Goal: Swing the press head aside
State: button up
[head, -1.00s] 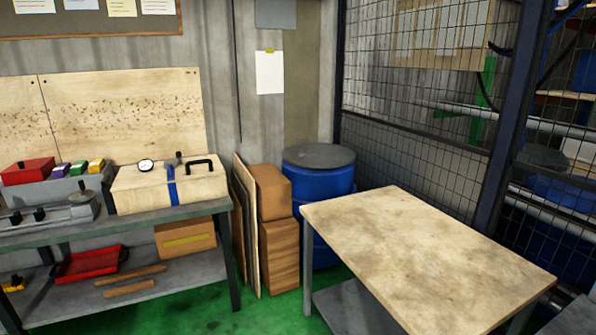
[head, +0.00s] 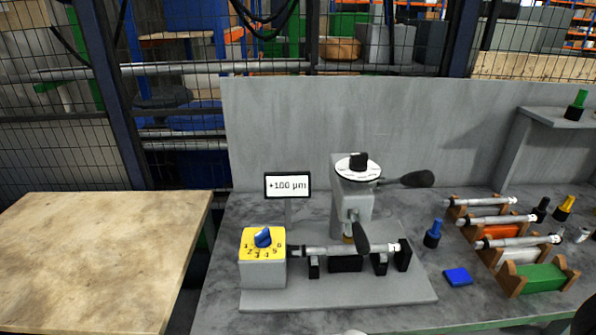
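The press head (head: 352,190) is a grey block on an upright in the middle of the head view. A white dial with a black knob (head: 358,164) sits on its top, and a black lever (head: 405,180) points right from it. It stands over a grey base plate (head: 340,296). A metal shaft (head: 340,250) lies level across black supports on the plate, below the head. A second dark handle (head: 361,236) hangs in front of the head and hides part of where head and shaft meet.
A yellow-topped box with a blue knob (head: 263,246) and a display reading "+100 µm" (head: 288,186) stand left of the head. Shafts on wooden racks (head: 540,275) and a blue pad (head: 457,277) lie right. A grey panel (head: 300,130) stands behind. A bare wooden table (head: 90,255) is at left.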

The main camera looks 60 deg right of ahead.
aim_at(354, 206)
jog(key=l+z, duration=0.15)
jog(key=z, duration=0.7)
